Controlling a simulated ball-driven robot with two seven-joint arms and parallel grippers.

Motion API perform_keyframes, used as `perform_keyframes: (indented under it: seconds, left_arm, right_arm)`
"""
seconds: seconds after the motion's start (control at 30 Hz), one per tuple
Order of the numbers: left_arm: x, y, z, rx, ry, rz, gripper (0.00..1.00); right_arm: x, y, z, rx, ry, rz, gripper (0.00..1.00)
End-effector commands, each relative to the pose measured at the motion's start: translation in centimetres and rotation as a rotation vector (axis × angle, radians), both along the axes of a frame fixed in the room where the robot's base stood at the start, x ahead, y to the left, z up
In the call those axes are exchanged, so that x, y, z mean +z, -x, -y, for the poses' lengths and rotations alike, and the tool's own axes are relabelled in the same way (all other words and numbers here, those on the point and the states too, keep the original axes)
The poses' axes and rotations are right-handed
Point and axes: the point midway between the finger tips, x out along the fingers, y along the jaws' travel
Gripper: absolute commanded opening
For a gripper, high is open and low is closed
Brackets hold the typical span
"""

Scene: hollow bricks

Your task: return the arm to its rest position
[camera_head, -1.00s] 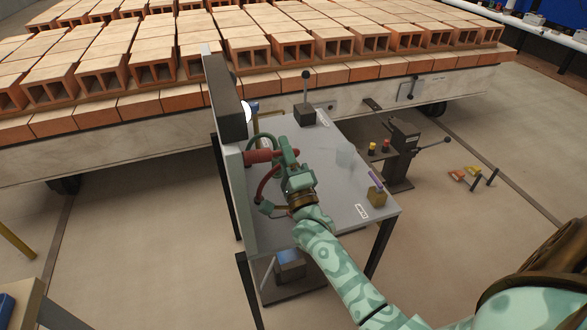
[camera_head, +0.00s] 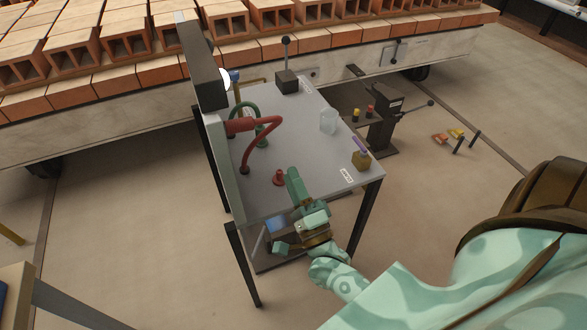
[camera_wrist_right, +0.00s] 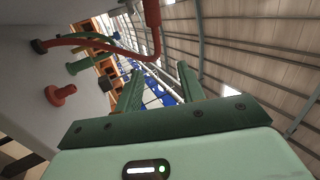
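My right arm reaches in from the lower right in the head view. Its green gripper (camera_head: 291,172) is at the near edge of the grey table (camera_head: 300,150), just right of a small red flanged fitting (camera_head: 279,179). In the right wrist view the two fingers (camera_wrist_right: 158,72) stand apart, with nothing between them. The red hose (camera_head: 264,146) loops from a red pipe piece on the upright panel to the tabletop, clear of the gripper. A red pipe (camera_wrist_right: 152,25) shows above the fingers in the wrist view. My left gripper is out of view.
A green hose (camera_head: 245,106) stands by the panel (camera_head: 234,180). A black lever box (camera_head: 287,82), a clear container (camera_head: 328,121) and a brass-coloured block (camera_head: 361,160) are on the table. Hollow bricks (camera_head: 270,16) line a platform behind.

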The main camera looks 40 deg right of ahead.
Motion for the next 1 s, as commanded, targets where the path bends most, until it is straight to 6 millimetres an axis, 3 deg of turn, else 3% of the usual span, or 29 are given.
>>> perform_keyframes:
  seconds: [0.37, 0.47, 0.57, 0.67, 0.73, 0.8, 0.87, 1.0]
  left_arm:
    - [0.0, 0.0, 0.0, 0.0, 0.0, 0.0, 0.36]
    - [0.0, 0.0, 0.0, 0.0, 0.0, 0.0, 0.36]
    - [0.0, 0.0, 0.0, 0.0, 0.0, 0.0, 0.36]
    - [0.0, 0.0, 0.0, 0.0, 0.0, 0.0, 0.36]
    - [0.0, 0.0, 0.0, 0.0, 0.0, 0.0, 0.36]
    - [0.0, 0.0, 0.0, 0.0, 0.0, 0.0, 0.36]
    - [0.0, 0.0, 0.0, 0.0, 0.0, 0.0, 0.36]
    - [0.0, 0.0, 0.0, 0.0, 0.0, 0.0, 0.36]
  right_arm:
    - [0.0, 0.0, 0.0, -0.004, 0.007, -0.001, 0.39]
    - [-0.8, -0.5, -0.5, -0.029, 0.125, -0.067, 0.39]
    - [-6.4, -0.9, -1.8, -0.031, 0.368, -0.282, 0.39]
    - [-14.6, 0.5, -3.3, 0.029, 0.644, -0.538, 0.39]
    - [-20.8, 2.8, -4.1, 0.106, 0.839, -0.712, 0.39]
    - [-26.4, 6.0, -4.6, 0.205, 1.019, -0.864, 0.39]
    - [-30.7, 9.4, -4.9, 0.307, 1.164, -0.98, 0.39]
    - [-39.0, 19.3, -4.5, 0.595, 1.46, -1.204, 0.39]
